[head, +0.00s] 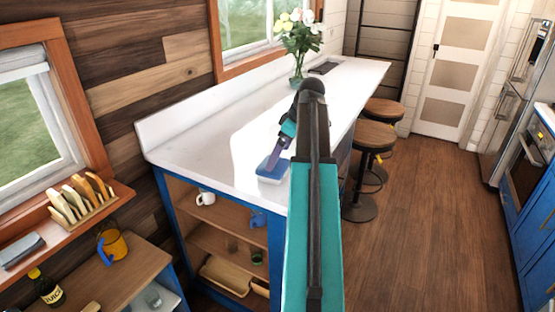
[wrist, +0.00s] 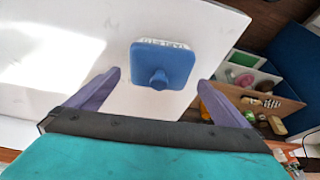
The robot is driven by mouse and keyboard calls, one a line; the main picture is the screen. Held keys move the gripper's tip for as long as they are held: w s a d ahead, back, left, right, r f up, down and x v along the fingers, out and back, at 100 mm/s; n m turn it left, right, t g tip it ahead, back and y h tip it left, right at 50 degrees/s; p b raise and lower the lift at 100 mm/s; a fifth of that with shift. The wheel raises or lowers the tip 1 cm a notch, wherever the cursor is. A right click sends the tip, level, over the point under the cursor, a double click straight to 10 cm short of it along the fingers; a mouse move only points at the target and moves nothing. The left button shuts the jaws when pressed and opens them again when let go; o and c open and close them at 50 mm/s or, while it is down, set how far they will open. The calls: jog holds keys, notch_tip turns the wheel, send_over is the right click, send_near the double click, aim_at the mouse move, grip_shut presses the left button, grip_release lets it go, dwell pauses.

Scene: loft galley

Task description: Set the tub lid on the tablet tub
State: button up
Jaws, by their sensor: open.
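The tub lid (wrist: 182,62) is a blue rounded square with a round knob in the middle. It sits on the tablet tub (wrist: 165,43), of which only a thin white edge with part of a label shows in the wrist view. In the head view the blue lid (head: 264,170) tops the small white tub (head: 271,180) near the counter's near end. My gripper (wrist: 160,77) is open and empty. Its purple fingers are spread on either side of the knob and apart from it. In the head view they partly cover the lid.
The white counter (head: 205,152) is clear around the tub, with a flower vase (head: 297,68) farther back. Open shelves (head: 215,240) below hold mugs and cups. Stools (head: 375,135) stand at right; a ledge with a rack (head: 78,200) is at left.

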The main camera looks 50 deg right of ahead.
jog(key=b+v, duration=0.2)
jog(key=v, duration=0.8)
jog(key=shift+r, duration=0.2)
dwell(0.4)
